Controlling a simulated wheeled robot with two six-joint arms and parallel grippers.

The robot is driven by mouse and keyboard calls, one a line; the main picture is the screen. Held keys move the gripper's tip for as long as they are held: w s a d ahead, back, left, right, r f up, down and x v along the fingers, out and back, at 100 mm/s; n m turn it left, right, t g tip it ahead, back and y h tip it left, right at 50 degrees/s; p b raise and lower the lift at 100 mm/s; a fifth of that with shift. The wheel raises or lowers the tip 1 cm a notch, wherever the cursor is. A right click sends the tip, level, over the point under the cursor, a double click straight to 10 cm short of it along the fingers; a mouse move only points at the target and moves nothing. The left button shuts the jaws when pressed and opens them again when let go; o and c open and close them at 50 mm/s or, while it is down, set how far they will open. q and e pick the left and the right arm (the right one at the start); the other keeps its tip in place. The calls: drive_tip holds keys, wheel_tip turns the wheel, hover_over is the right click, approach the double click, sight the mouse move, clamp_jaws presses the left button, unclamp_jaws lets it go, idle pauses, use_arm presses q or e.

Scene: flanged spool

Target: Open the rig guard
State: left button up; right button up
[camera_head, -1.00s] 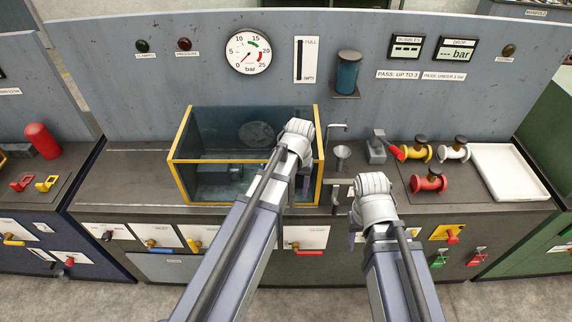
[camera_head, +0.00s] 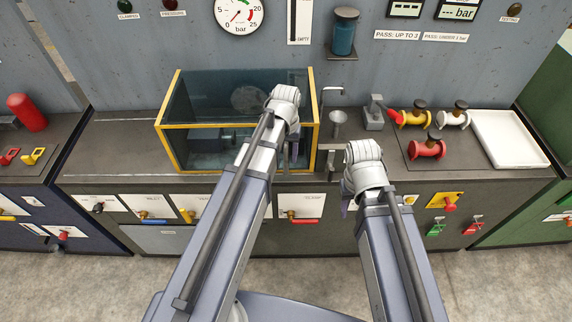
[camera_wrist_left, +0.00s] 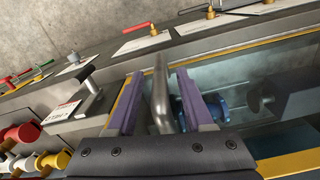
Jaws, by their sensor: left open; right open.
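The rig guard (camera_head: 166,125) is a clear box with a yellow frame on the bench. It looks closed. A grey bar (camera_wrist_left: 162,95), apparently its handle, shows in the left wrist view. My left gripper (camera_head: 292,158) is at the guard's right end, largely hidden behind its own wrist in the head view. In the left wrist view its purple fingers (camera_wrist_left: 158,102) are apart, one on each side of the bar, with gaps visible. A blue flanged part (camera_wrist_left: 215,106) shows behind the glass. My right gripper (camera_head: 347,207) is low before the bench front, mostly hidden by its wrist.
Yellow, white and red spools (camera_head: 427,149) sit right of the guard, beside a white tray (camera_head: 510,140). A small funnel (camera_head: 338,120) and a grey clamp-like block (camera_head: 374,118) stand between. Valve handles (camera_head: 302,221) line the bench front.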

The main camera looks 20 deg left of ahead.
use_arm(q)
wheel_tip(320, 180, down, 2)
drive_tip(key=shift+f+b, duration=0.25)
drive_tip(key=shift+b, duration=0.45)
drive_tip(key=shift+r, duration=0.1)
clamp_jaws()
idle(0.8)
